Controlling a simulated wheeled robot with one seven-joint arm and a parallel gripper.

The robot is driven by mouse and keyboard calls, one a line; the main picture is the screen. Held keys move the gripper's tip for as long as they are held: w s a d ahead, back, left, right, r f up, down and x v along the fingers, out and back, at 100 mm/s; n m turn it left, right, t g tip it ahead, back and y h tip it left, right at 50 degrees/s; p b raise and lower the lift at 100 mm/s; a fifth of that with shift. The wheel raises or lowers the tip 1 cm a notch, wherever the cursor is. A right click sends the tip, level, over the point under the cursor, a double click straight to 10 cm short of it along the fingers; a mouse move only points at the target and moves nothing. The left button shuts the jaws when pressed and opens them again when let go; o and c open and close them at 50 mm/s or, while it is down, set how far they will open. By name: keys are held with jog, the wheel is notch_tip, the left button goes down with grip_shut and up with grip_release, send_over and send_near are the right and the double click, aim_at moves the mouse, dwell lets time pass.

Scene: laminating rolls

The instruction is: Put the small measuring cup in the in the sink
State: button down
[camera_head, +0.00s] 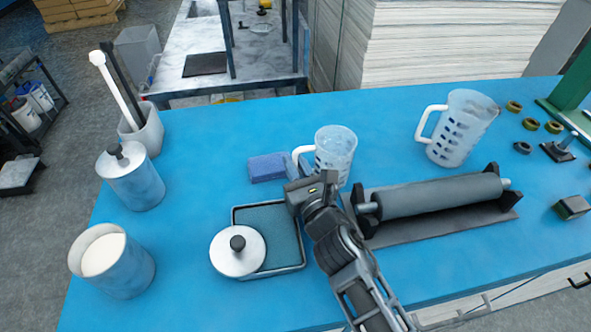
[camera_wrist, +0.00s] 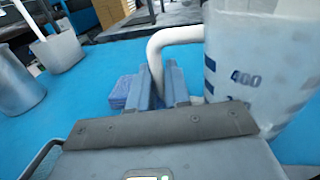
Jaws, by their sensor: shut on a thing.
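The small measuring cup (camera_head: 336,150) is clear plastic with a white handle and stands upright on or just above the blue table, which I cannot tell. My gripper (camera_head: 303,172) reaches it from the front and is shut on its handle. In the wrist view, the fingers of my gripper (camera_wrist: 163,82) close around the lower handle, and the cup (camera_wrist: 262,75) with its blue marks is at the right. A larger measuring cup (camera_head: 459,128) stands to the right. I cannot make out a sink for certain.
A blue sponge (camera_head: 267,167) lies just left of the cup. A tray (camera_head: 285,262) with a lid (camera_head: 238,252) and a roller (camera_head: 430,195) sit in front. Metal pots (camera_head: 135,180) line the left. A marbled bench (camera_head: 180,72) stands behind the table.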

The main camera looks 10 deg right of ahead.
jog(key=shift+f, duration=0.1)
jog(key=shift+f, duration=0.15)
jog(key=c, duration=1.1)
grip_release()
jog(key=shift+r, duration=0.25)
jog(key=s, duration=0.3)
jog(key=s+d, duration=0.1)
jog(key=s, duration=0.3)
jog(key=s+d, duration=0.1)
jog(key=s, duration=0.2)
jog(key=shift+s, duration=0.25)
jog(key=shift+s+d, duration=0.1)
jog(key=shift+s, duration=0.55)
